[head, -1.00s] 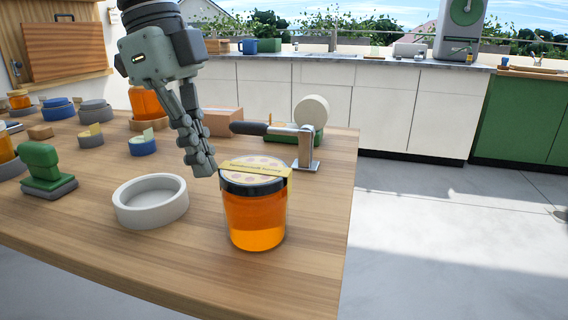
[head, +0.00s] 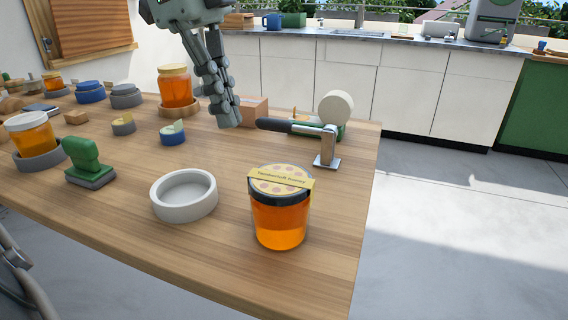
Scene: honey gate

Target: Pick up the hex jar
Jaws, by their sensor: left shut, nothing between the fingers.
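A honey jar (head: 281,212) with a dark lid and a yellow label strip across its top stands upright near the table's front right edge. Other amber jars are a tall one with a pale lid (head: 175,88) on a wooden ring, one in a grey ring (head: 31,133) at the left, and a small far one (head: 53,81). I cannot tell from their shapes which is the hex jar. My left gripper (head: 229,118) is shut and empty, pointing down behind and left of the dark-lidded jar, apart from it. My right gripper is not in view.
On the wooden table (head: 215,245) are a white round dish (head: 184,205), a green stamp (head: 86,158), a metal post with a dark handle (head: 325,145) and a cardboard box (head: 253,110). Bare wood lies in front of the dish.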

